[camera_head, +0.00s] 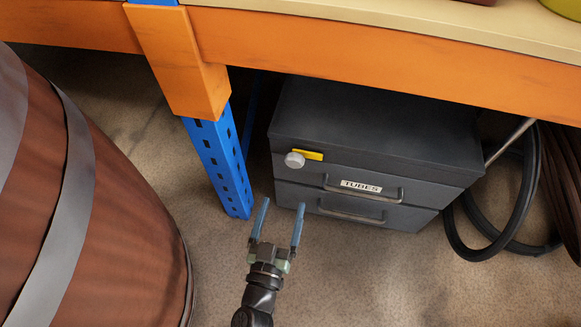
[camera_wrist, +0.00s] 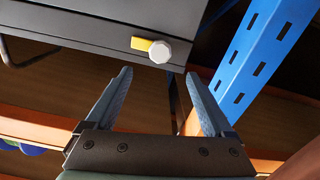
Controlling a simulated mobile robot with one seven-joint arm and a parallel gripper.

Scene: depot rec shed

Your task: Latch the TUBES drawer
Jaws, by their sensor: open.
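The TUBES drawer (camera_head: 345,189) is the upper drawer of a dark grey cabinet under the bench, with a white label and a bar handle. It looks about flush with the cabinet front. Above its left part is a latch with a pale grey knob (camera_head: 294,160) and a yellow tab (camera_head: 312,155) lying roughly sideways to the right. The knob (camera_wrist: 159,52) and tab (camera_wrist: 142,43) also show in the wrist view, just beyond the fingertips. My gripper (camera_head: 283,203) is open and empty, in front of the cabinet's left side, apart from the latch.
A blue slotted post (camera_head: 217,165) stands just left of the cabinet. An orange bench beam (camera_head: 380,65) runs above it. A large brown barrel (camera_head: 100,220) fills the left side. A black hose (camera_head: 520,200) lies to the right. A second drawer (camera_head: 360,208) sits below.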

